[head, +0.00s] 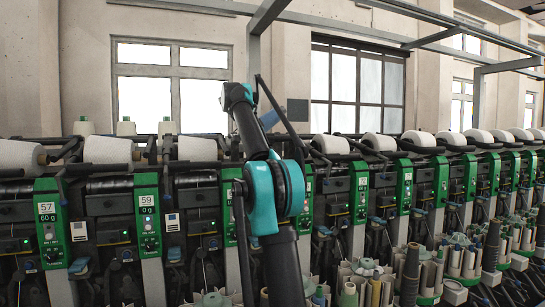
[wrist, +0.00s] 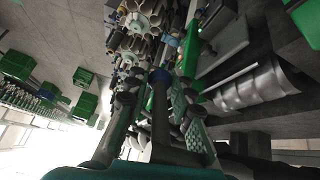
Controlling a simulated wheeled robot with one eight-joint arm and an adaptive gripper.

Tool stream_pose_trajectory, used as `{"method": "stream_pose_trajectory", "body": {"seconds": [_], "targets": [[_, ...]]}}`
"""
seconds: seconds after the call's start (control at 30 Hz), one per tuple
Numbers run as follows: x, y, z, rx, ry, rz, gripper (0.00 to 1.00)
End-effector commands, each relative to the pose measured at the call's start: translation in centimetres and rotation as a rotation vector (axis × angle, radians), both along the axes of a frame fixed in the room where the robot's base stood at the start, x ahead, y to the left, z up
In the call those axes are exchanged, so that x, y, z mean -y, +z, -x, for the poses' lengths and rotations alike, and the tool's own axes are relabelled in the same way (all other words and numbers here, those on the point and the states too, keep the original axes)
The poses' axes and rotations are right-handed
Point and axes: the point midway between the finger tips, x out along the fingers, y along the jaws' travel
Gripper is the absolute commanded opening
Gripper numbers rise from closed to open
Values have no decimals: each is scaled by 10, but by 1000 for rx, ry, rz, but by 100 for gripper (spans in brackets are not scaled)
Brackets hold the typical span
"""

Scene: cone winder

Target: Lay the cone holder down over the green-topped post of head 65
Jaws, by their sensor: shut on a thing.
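In the wrist view my gripper (wrist: 160,92) reaches into the machine, with a finger on each side of a dark bar (wrist: 162,128). It is shut on this bar, which I take to be part of the cone holder. I cannot pick out the green-topped post or read the number 65 in either view.
A long row of winder heads with green panels, such as 57 (head: 50,222) and 59 (head: 148,215), runs across the head view. White cones (head: 107,150) lie along the top. Bobbin magazines (head: 365,285) stick out in front. A silver cylinder (wrist: 252,88) lies at right in the wrist view.

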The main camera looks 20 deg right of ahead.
Motion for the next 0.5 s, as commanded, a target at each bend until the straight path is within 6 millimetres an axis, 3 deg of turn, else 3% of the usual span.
{"method": "stream_pose_trajectory", "body": {"seconds": [0.5], "targets": [[-17, -10, -1, 3, 0, -257, 0]]}}
